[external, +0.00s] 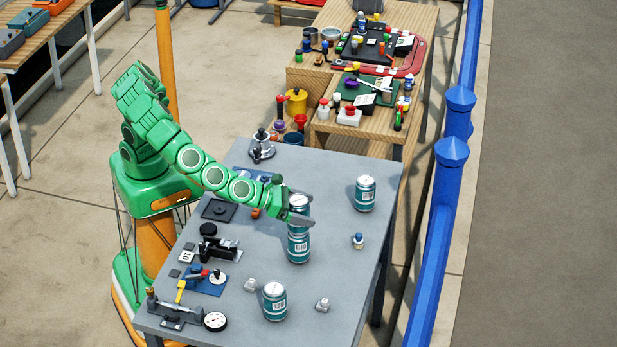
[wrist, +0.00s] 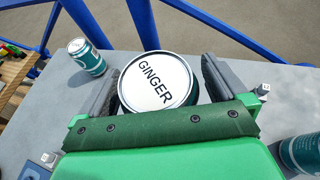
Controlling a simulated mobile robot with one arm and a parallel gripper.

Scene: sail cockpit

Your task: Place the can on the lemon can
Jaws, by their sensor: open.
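A teal and silver can (external: 298,205) stands upright on top of another teal can (external: 298,246), forming a stack of two on the grey table. The upper can's white lid reads GINGER in the wrist view (wrist: 157,82). My gripper (external: 300,219) is open, with one finger on each side of the upper can; it also shows in the wrist view (wrist: 160,88). Another similar can (external: 365,194) stands at the back right and a third (external: 274,301) at the front. I cannot read which can is lemon. The lower stacked can is hidden in the wrist view.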

